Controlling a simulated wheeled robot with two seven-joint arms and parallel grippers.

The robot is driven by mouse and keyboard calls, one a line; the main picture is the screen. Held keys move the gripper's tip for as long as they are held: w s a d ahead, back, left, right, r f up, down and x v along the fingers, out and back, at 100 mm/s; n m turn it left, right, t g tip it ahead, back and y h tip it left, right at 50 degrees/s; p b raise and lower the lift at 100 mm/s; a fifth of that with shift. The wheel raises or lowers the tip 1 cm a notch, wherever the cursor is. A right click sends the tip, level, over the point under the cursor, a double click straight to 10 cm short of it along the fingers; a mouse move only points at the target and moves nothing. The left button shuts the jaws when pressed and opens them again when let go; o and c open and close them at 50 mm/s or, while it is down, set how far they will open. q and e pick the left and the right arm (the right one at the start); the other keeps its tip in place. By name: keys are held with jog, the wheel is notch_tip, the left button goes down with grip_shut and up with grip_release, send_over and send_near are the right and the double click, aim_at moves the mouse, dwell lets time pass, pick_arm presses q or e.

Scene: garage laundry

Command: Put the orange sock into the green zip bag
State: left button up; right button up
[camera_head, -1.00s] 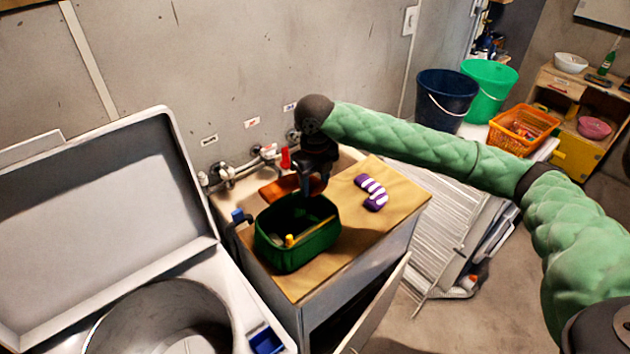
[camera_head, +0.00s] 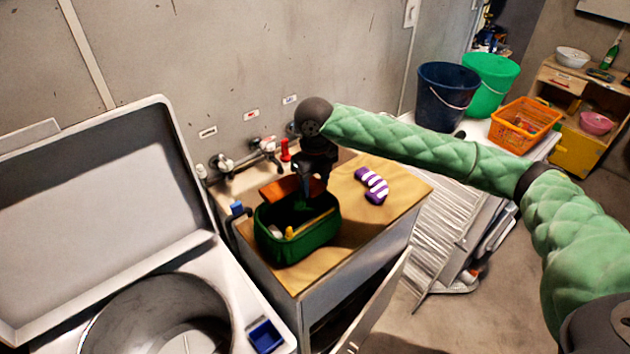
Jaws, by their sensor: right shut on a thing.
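The green zip bag (camera_head: 297,248) stands open on the wooden top of a cabinet, with a yellow item and a whitish item inside. My right gripper (camera_head: 311,197) points down over the bag's back part, shut on the orange sock (camera_head: 282,190). The sock spreads to the left of the fingers, at the bag's back rim. My fingertips are dark and partly lost against the bag's shaded inside, and I cannot tell if the sock touches the rim. My left gripper is not in view.
A purple-and-white striped sock (camera_head: 372,186) lies right of the bag. Taps (camera_head: 268,147) line the wall behind. An open-lidded washer (camera_head: 215,262) stands at left. Buckets (camera_head: 447,92) and an orange basket (camera_head: 524,124) stand at right. The wooden top (camera_head: 395,210) has free room at right.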

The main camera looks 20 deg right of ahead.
jog(key=o, duration=0.9)
jog(key=shift+o, duration=0.7)
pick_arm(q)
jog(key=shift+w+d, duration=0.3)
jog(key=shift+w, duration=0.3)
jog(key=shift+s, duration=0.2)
